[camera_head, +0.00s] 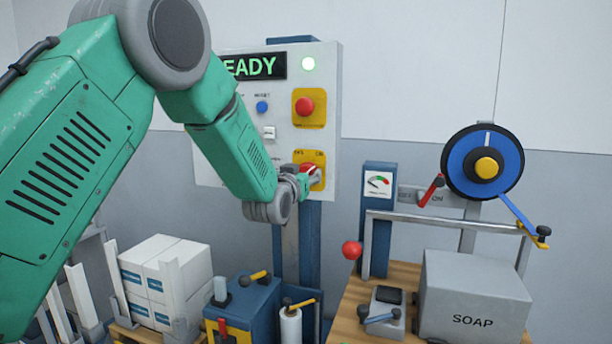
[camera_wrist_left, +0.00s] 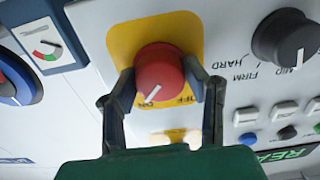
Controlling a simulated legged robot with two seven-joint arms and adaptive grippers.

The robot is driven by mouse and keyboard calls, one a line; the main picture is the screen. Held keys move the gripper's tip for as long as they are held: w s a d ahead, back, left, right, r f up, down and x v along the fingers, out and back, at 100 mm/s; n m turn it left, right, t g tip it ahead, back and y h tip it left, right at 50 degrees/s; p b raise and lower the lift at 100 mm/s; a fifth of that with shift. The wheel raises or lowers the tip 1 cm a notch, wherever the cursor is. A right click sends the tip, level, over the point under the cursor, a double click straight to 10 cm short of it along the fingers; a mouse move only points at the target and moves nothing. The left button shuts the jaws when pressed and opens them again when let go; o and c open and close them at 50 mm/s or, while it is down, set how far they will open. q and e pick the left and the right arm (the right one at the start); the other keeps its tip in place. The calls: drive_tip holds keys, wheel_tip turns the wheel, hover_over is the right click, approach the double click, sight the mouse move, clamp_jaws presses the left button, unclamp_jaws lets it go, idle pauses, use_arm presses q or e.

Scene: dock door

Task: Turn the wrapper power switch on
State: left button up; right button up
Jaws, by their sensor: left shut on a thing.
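The wrapper power switch is a red rotary knob (camera_wrist_left: 160,72) on a yellow plate (camera_wrist_left: 190,28) with ON and OFF lettering. In the left wrist view its white pointer line aims at the lower left, toward the ON lettering. My left gripper (camera_wrist_left: 164,88) has one finger on each side of the knob and is shut on it. In the head view the red knob (camera_head: 308,168) is partly hidden by my left gripper (camera_head: 305,180), low on the white control panel (camera_head: 328,110). My right gripper is not in view.
To the right are a blue reel (camera_head: 482,165), a metal rail and a SOAP box (camera_head: 475,295) on a wooden bench.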

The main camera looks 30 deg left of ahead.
use_arm(q)
drive_tip(key=shift+f+m, duration=0.3)
drive_tip(key=shift+f, duration=0.05)
drive_tip(key=o, duration=0.9)
drive_tip(key=shift+o, duration=1.3)
drive_tip(key=shift+w, duration=0.1)
drive_tip(key=shift+a+r, duration=0.1)
drive_tip(key=shift+r, duration=0.05)
drive_tip(key=v, duration=1.2)
